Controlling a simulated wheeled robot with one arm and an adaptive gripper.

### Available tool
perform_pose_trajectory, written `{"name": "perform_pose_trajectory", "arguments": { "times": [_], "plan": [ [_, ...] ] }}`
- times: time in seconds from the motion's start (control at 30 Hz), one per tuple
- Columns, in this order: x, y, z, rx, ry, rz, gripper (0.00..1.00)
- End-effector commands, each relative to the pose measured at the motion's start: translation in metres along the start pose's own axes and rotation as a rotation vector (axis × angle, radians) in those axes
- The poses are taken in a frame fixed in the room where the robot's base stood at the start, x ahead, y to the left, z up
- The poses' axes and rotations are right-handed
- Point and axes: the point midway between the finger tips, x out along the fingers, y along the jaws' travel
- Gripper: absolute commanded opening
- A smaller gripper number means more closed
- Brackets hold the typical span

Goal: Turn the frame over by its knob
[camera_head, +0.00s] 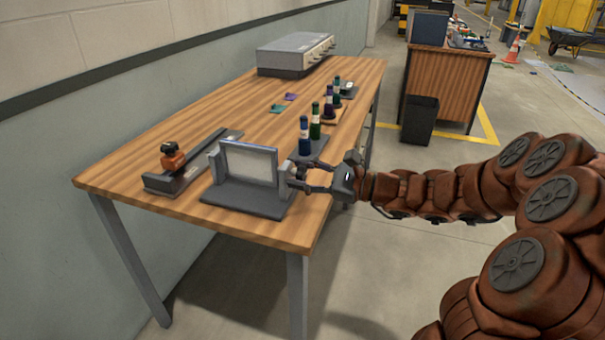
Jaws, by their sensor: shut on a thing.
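The frame (249,163) is a pale panel with a grey border. It stands upright between two posts on a dark grey base (245,197) near the front of the wooden table. My gripper (291,175) reaches in from the right at the frame's right post. It is shut on the knob at that side; the knob itself is mostly hidden by the fingers. The frame's far face is hidden.
A grey rail with an orange-brown, black-topped piece (172,158) lies left of the frame. Several bottles, one blue (304,137), stand behind my gripper. A grey box (295,54) sits at the table's (217,118) back. Small green and purple pieces lie mid-table.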

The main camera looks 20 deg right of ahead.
Motion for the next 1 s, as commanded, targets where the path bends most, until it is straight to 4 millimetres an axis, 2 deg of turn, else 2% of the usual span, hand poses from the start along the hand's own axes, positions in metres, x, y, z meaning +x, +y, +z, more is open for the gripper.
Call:
{"name": "perform_pose_trajectory", "arguments": {
  "times": [0.03,0.17,0.57,1.0],
  "plan": [
    [0.0000,0.0001,-0.0001,0.000,0.000,0.000,0.23],
    [0.0000,0.0001,0.0000,0.000,0.000,0.000,0.09],
    [0.0000,-0.0023,0.0040,0.063,-0.001,-0.001,0.09],
    [-0.0001,-0.0041,0.0079,0.346,0.001,-0.001,0.09]
  ]
}}
